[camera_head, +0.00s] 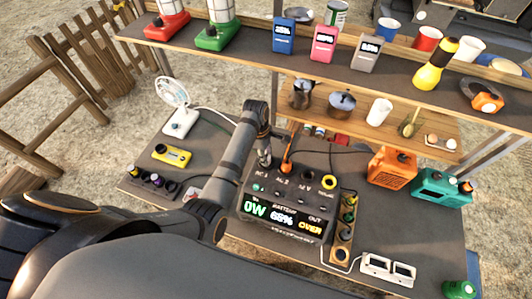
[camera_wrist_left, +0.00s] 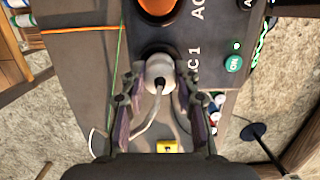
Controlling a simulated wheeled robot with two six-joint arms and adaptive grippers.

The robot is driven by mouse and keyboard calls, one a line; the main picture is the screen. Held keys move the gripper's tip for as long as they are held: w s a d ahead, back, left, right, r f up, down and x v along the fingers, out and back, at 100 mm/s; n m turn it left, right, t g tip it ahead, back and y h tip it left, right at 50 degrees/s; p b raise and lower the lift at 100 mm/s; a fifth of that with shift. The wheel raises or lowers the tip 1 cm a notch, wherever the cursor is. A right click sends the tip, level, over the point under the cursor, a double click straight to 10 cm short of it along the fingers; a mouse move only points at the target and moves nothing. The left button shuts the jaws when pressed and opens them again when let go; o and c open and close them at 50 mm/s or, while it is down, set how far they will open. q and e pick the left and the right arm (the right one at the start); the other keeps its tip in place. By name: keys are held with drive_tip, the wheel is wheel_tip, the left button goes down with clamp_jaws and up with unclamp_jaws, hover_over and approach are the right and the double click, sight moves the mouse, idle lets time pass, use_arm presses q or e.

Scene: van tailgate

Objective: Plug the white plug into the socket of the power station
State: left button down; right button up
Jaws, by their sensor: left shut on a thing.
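The power station (camera_head: 284,231) stands on the table; its display reads 0W, 65% and OVER. Its top carries sockets marked AC 1, AC 2 and others. My left gripper (camera_head: 265,160) is over the AC 1 socket at its left. In the left wrist view the gripper (camera_wrist_left: 161,88) is shut on the white plug (camera_wrist_left: 160,70), whose pale cable trails back between the fingers. The plug's front is at the dark ring of the AC 1 socket (camera_wrist_left: 157,49); I cannot tell how deep it sits. My right gripper is not in view.
An orange plug (camera_head: 287,164) stands in AC 2, close beside my gripper. A white fan (camera_head: 178,108) with a pale cable is at the left. A power strip (camera_head: 345,228) lies along the station's right. Shelves with canisters and cups rise behind.

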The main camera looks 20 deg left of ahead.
use_arm(q)
drive_tip(key=c, duration=0.9)
unclamp_jaws()
drive_tip(key=shift+r, duration=0.15)
drive_tip(key=r, duration=0.4)
drive_tip(key=a+r, duration=0.1)
drive_tip(key=r, duration=0.2)
drive_tip(key=shift+a+r, duration=0.1)
